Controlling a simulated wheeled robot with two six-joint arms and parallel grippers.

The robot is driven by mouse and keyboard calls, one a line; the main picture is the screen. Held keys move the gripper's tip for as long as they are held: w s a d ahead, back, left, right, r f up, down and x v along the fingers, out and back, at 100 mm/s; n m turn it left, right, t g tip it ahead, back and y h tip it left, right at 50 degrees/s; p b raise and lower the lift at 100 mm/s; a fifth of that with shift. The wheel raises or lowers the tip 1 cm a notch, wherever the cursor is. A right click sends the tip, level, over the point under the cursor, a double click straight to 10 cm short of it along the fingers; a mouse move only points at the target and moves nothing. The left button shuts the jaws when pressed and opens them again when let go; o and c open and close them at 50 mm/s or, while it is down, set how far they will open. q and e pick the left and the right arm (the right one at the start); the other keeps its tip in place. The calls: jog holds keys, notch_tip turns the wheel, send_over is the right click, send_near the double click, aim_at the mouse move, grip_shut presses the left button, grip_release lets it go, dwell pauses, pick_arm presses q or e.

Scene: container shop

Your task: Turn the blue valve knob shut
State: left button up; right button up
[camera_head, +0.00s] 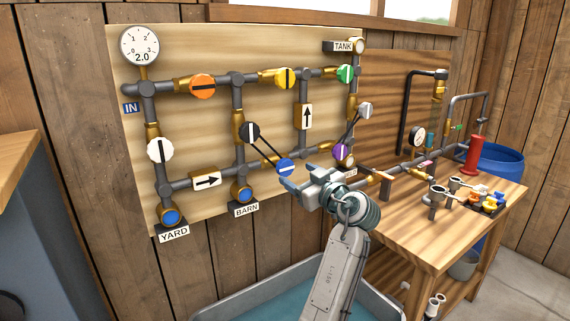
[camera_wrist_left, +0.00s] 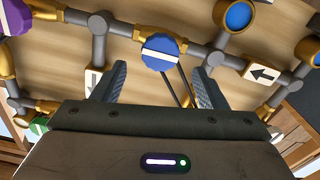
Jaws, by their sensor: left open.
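The blue valve knob (camera_head: 285,167) has a white bar across its face and sits on the lower pipe of the wall board. Its bar lies roughly along the pipe. My left gripper (camera_head: 300,177) is open and empty just in front of the knob, at its lower right in the head view. In the left wrist view the blue knob (camera_wrist_left: 161,54) shows between and beyond my open fingers (camera_wrist_left: 157,84), with a finger on each side. The fingers look apart from it. My right gripper is not in view.
Dark rods link the blue knob to a black knob (camera_head: 250,132) at its upper left. A purple knob (camera_head: 341,152) sits to the right. A wooden bench (camera_head: 440,222) with pipes and fittings stands at the right. A basin (camera_head: 270,290) lies below the board.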

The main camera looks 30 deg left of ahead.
aim_at(287, 168)
pick_arm(q)
jog(key=p+x, duration=0.1)
jog(key=x, duration=0.4)
jog(key=shift+w+a+p, duration=0.1)
jog(key=shift+a+p, duration=0.25)
jog(key=shift+w+a, duration=0.25)
jog(key=shift+a, duration=0.3)
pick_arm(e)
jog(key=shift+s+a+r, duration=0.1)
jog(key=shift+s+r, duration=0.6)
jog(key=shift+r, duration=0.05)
pick_arm(q)
jog(key=c, duration=1)
